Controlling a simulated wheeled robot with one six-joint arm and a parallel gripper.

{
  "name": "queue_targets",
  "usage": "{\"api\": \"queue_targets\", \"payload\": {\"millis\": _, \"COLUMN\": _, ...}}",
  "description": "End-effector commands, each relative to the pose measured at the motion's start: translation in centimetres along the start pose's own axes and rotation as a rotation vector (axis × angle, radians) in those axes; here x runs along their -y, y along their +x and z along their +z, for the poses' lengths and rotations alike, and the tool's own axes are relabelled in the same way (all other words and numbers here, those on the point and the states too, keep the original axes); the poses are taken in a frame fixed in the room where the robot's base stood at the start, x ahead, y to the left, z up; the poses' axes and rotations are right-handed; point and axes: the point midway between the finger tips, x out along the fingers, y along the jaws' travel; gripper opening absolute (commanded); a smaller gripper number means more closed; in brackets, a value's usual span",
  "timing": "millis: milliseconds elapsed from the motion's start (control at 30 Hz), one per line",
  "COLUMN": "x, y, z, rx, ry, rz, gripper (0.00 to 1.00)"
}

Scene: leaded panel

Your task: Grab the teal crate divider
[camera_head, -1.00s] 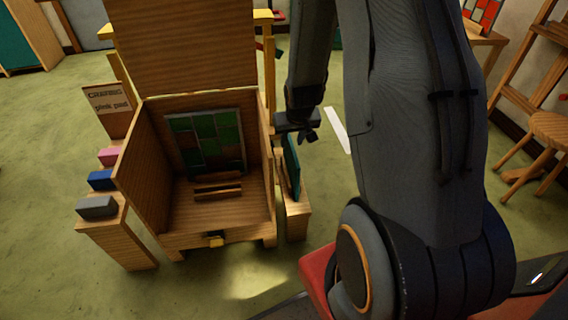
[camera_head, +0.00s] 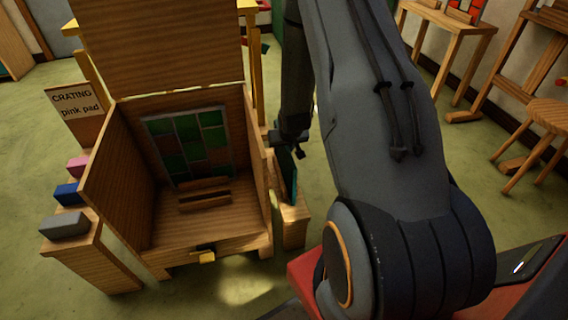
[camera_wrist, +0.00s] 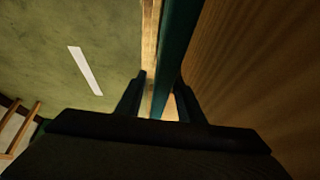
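The teal crate divider (camera_head: 288,174) stands upright on a narrow wooden stand, just right of the open wooden crate. In the wrist view the divider (camera_wrist: 177,50) shows edge-on as a teal strip running down between my fingers. My gripper (camera_wrist: 161,98) is open, with one finger on each side of the divider and a gap visible on at least the left side. In the head view my gripper (camera_head: 298,152) is at the divider's top; my arm hides part of this area.
The wooden crate (camera_head: 120,165) holds a green and brown leaded panel (camera_head: 188,145); its side wall is close to the divider. A stand at left bears pink, blue and grey pads (camera_head: 64,225). A sign (camera_head: 75,110) reads "CRATING pink pad". A white strip (camera_wrist: 85,70) lies on the floor.

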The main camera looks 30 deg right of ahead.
Motion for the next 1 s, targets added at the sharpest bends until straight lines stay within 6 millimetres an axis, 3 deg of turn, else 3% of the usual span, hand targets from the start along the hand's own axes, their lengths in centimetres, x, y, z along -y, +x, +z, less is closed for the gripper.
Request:
{"api": "queue_targets", "payload": {"millis": 200, "x": -0.1, "y": 2.2, "z": 0.0, "rx": -0.001, "ry": 0.001, "rz": 0.001, "gripper": 0.34}}
{"api": "queue_targets", "payload": {"millis": 1000, "x": -0.1, "y": 2.7, "z": 0.3, "rx": 0.001, "ry": 0.001, "rz": 0.001, "gripper": 0.34}}
